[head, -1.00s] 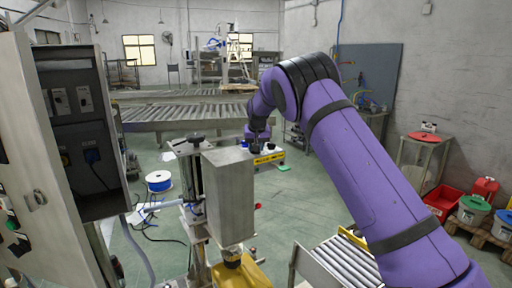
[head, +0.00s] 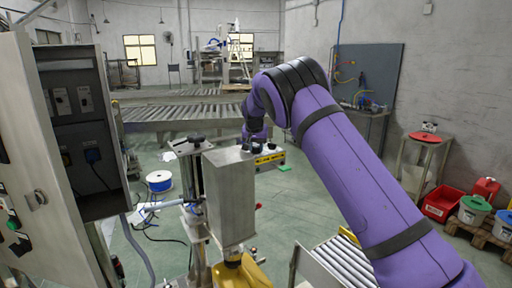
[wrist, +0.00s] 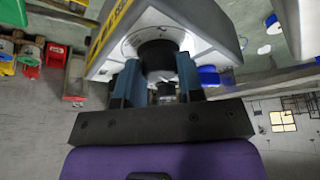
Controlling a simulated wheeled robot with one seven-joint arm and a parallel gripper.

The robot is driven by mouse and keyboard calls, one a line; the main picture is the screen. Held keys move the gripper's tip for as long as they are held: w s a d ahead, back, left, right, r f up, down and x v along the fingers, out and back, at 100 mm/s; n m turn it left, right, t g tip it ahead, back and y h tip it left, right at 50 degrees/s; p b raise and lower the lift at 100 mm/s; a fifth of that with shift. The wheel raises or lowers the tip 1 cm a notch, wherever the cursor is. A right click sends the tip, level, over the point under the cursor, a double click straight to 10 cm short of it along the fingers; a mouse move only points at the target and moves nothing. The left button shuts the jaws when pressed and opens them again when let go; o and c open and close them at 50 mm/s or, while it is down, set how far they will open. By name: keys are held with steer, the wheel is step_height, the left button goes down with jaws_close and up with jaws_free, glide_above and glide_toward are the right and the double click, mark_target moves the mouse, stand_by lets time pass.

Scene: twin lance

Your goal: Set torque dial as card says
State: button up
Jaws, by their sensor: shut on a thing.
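The torque dial is a round black knob (wrist: 158,54) on a pale disc on a grey housing (wrist: 215,22) with a yellow labelled strip. In the wrist view my gripper (wrist: 160,82) has its two blue fingers on either side of the knob, shut on it. Any marks or pointer on the dial are too small or hidden to read. In the head view my gripper (head: 252,146) is small and far off, at the housing with the yellow strip (head: 270,159). I cannot make out a readable card in either view.
A steel box on a stand (head: 230,197) rises in front of my gripper, with a yellow container (head: 245,275) below. An open electrical cabinet (head: 85,130) stands at left. Roller conveyors lie behind (head: 185,115) and at lower right (head: 345,262). Red bins (head: 440,203) are at right.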

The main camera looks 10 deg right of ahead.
steer(key=o, duration=0.9)
steer(key=v, duration=1.1)
steer(key=s+d+r+y, duration=0.1)
steer(key=s+d+r, duration=0.25)
steer(key=s, duration=0.55)
steer(key=s+d+r+n+y, duration=0.1)
steer(key=s+d+r, duration=0.3)
steer(key=s, duration=0.6)
steer(key=s+d+r, duration=0.2)
steer(key=s+r, duration=0.4)
steer(key=s, duration=0.3)
steer(key=s+f+n, duration=0.1)
steer(key=s+f, duration=0.1)
steer(key=s, duration=0.8)
steer(key=s+f+n, duration=0.1)
steer(key=s+f, duration=0.2)
steer(key=s, duration=0.7)
steer(key=s+f+n+t, duration=0.1)
steer(key=s+f, duration=0.1)
steer(key=s, duration=0.8)
steer(key=shift+a+f, duration=0.35)
steer(key=shift+a, duration=0.05)
